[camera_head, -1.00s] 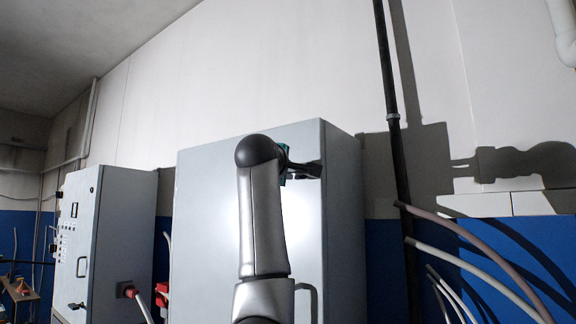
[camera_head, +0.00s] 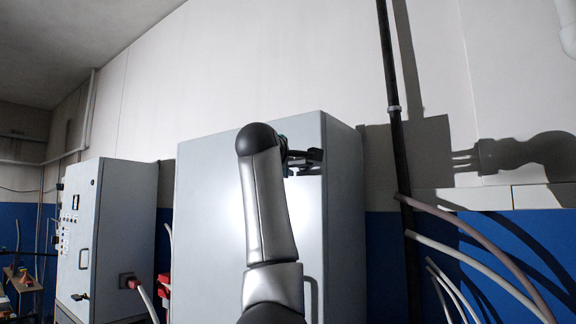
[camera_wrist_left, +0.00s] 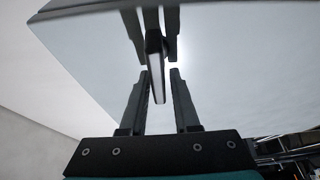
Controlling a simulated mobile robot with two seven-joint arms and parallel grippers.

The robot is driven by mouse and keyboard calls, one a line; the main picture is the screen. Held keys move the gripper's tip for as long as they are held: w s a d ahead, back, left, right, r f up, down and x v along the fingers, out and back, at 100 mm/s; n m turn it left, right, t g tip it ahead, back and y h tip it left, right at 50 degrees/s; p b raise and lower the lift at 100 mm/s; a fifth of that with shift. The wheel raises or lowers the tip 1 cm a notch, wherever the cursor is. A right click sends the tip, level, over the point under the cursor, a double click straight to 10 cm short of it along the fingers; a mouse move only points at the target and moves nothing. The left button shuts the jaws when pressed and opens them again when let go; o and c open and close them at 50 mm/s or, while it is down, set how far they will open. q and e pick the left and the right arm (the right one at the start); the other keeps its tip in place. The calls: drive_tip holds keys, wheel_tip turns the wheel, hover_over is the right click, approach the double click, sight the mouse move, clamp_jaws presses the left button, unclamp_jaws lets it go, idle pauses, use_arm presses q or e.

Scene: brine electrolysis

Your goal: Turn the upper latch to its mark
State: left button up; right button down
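The upper latch (camera_wrist_left: 156,72) is a dark, narrow handle with a pale side face, on the door of the tall grey cabinet (camera_head: 215,215). In the left wrist view it stands between the two fingers of my left gripper (camera_wrist_left: 160,75), with a thin gap showing at least on the right side. My left gripper also shows at the cabinet's upper right in the head view (camera_head: 312,158); its fingers look apart there, and the latch is hard to tell from them. I cannot make out the mark. My right gripper is out of view.
A second grey cabinet (camera_head: 118,230) with a handle and buttons stands at the left. A black vertical pipe (camera_head: 397,130) and several pale hoses (camera_head: 480,265) are right of the tall cabinet. A door handle (camera_head: 312,290) sits lower on the door.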

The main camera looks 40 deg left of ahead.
use_arm(q)
drive_tip(key=shift+o, duration=1.2)
drive_tip(key=shift+s, duration=0.1)
drive_tip(key=shift+s+d, duration=0.15)
drive_tip(key=shift+s, duration=0.1)
drive_tip(key=b+v, duration=0.6)
drive_tip(key=v, duration=0.8)
drive_tip(key=shift+s+d+b, duration=0.15)
drive_tip(key=shift+s+b, duration=0.05)
drive_tip(key=shift+b, duration=0.1)
